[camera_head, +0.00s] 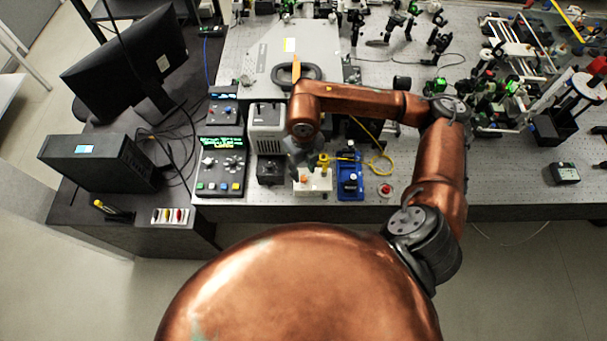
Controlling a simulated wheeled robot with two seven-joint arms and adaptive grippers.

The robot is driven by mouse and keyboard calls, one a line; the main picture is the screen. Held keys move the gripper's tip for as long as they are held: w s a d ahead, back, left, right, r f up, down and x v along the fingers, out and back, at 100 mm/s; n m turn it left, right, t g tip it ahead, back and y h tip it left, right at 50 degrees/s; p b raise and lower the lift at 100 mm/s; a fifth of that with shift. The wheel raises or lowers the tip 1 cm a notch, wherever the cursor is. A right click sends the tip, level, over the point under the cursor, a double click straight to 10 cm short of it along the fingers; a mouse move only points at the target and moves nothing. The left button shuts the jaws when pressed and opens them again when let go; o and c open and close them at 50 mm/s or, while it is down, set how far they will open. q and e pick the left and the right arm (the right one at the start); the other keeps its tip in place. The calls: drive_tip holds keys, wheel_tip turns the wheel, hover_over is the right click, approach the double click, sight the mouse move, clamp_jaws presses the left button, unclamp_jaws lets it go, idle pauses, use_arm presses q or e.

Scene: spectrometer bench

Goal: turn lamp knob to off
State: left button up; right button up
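My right gripper (303,158) hangs from my copper arm and points down at the front of the bench, above and behind a small white box (318,184) with an orange spot on top. Whether its fingers are open or touch anything is too small to tell. I cannot make out the lamp knob for certain. A black box (270,171) with a dark top stands just left of the gripper, in front of a pale grey unit (266,137). My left gripper is not in view.
A blue device (349,181) with a yellow cable stands to the right, near a red button (386,190). A control panel with a green display (221,168) stands at left. A large grey housing (265,58) lies behind. The bench's front right is fairly clear.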

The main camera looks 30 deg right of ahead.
sight(304, 178)
drive_tip(key=shift+f, duration=1.65)
clamp_jaws()
